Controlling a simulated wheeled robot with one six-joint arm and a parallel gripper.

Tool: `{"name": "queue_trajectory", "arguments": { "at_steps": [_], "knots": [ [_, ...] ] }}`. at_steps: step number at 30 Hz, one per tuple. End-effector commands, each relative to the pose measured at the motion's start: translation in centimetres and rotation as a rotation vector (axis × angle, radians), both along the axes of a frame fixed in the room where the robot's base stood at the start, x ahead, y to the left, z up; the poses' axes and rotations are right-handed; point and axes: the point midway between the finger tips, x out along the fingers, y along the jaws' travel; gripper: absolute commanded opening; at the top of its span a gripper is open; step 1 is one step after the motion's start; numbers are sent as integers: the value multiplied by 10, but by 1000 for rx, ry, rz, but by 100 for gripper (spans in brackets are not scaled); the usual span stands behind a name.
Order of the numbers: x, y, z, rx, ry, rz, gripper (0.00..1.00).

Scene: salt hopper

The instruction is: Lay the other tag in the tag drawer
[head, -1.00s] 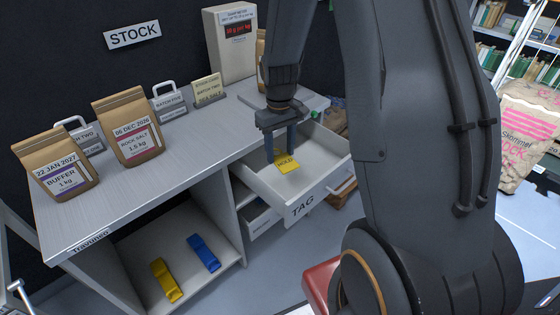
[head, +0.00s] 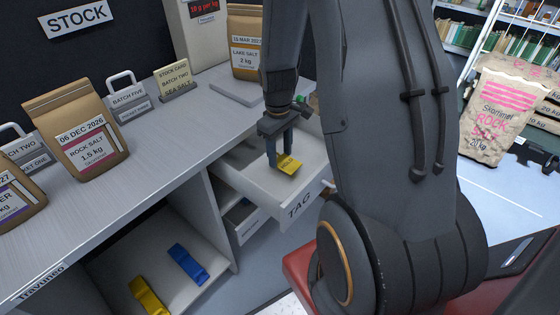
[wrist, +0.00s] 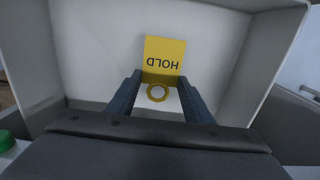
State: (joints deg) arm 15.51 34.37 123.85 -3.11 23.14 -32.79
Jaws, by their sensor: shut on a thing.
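The tag drawer (head: 300,204), marked TAG, is pulled open under the right end of the counter. A yellow tag (head: 289,166) marked HOLD is in my gripper (head: 279,163), inside the drawer's outline. In the wrist view the tag (wrist: 164,52) lies flat-on over the pale drawer floor (wrist: 100,75), its ring end between the fingers of my gripper (wrist: 158,82). My gripper is shut on the tag. I cannot tell whether the tag touches the floor of the drawer.
A blue clip-like piece (head: 187,264) and a yellow one (head: 147,296) lie on the low shelf. Paper bags, such as the rock salt bag (head: 84,136), and a sea salt card (head: 174,79) stand on the counter. Another drawer (head: 240,219) is below.

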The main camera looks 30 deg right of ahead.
Motion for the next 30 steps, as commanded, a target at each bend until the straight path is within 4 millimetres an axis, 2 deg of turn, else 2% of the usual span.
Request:
{"name": "queue_trajectory", "arguments": {
  "at_steps": [6,9,20,21,23,30],
  "knots": [
    [-1,-1,-30,1,5,-3,25],
    [-1,-1,-38,1,1,-3,25],
    [-1,-1,-41,0,1,-4,25],
    [0,-2,-41,0,0,-4,53],
    [-1,-2,-40,0,0,-4,63],
    [-1,-2,-40,0,0,-4,65]
  ]
}}
